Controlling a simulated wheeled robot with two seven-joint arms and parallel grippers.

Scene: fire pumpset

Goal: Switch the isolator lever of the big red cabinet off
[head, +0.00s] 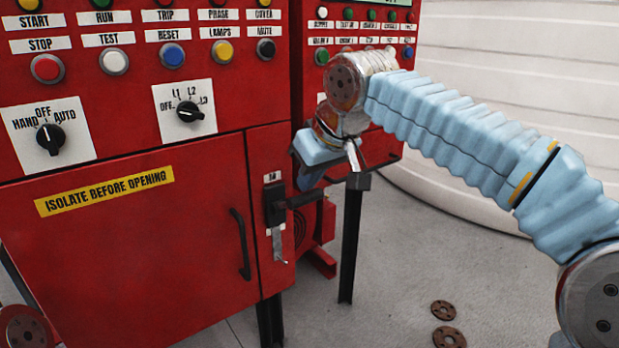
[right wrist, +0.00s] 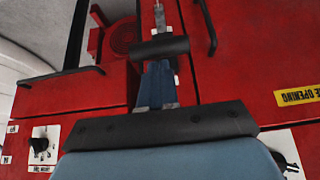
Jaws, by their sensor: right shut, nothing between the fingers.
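The big red cabinet (head: 200,225) fills the left of the head view. Its isolator (head: 274,204) sits on the narrow right-hand panel. My left gripper is out of view.
A black door handle (head: 241,245) stands left of the isolator. Knobs and push buttons line the cabinet above. A second red cabinet (head: 310,20) stands behind my right wrist, with a black leg (head: 350,245) below. Two rusty discs (head: 445,322) lie on otherwise open floor at right.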

